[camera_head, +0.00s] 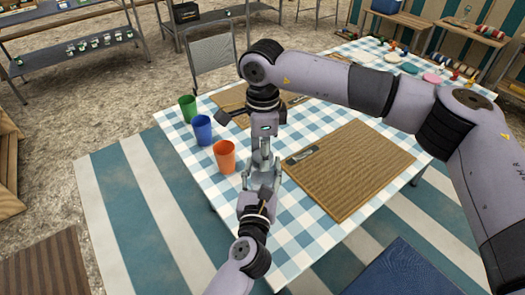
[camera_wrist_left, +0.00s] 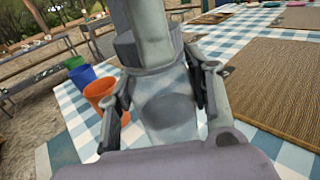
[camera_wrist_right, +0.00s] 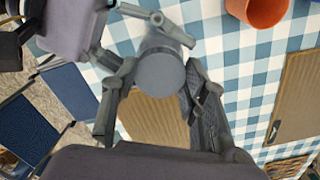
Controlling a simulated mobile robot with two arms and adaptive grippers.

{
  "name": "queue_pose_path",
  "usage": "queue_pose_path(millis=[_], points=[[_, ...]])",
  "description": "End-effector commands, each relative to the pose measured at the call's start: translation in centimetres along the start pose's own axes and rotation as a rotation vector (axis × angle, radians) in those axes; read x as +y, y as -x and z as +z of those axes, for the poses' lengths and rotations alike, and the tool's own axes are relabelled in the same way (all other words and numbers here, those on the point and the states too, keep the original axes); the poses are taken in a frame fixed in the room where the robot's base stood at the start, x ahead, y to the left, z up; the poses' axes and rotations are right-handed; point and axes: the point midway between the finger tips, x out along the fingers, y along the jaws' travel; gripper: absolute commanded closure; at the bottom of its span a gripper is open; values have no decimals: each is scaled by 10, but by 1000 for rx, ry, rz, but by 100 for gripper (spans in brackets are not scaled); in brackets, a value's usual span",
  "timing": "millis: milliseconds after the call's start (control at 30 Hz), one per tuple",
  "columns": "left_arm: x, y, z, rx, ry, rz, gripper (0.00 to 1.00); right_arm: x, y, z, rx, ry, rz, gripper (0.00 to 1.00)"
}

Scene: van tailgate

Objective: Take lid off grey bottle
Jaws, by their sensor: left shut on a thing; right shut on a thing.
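The grey bottle (camera_head: 263,163) is held between my two grippers above the near left part of the table. My left gripper (camera_head: 262,176) comes from below in the head view and is shut around the bottle's body. In the left wrist view, the pale grey body (camera_wrist_left: 170,112) stands between the fingers. My right gripper (camera_head: 263,150) reaches down from above and is shut at the bottle's upper end. In the right wrist view, a round grey end (camera_wrist_right: 160,72) sits between its fingers. The seam between lid and bottle is hidden, so I cannot tell whether they are apart.
An orange cup (camera_head: 225,156), a blue cup (camera_head: 202,128) and a green cup (camera_head: 188,109) stand along the table's left edge. A woven mat (camera_head: 352,172) lies to the right on the checked tablecloth (camera_head: 290,235). Plates and small items fill the far end.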

Motion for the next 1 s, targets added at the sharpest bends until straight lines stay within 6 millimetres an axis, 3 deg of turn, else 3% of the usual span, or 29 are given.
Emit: queue_pose_path(millis=[300,500,633,1000], points=[[0,0,-1,1,-2,1,100,0,1,0,0,671,-1,93],[0,0,-1,1,-2,1,100,0,1,-1,0,1023,0,93],[0,0,-1,1,-2,1,100,0,1,-1,0,1128,0,93],[0,0,-1,1,-2,1,100,0,1,-1,0,1124,0,93]])
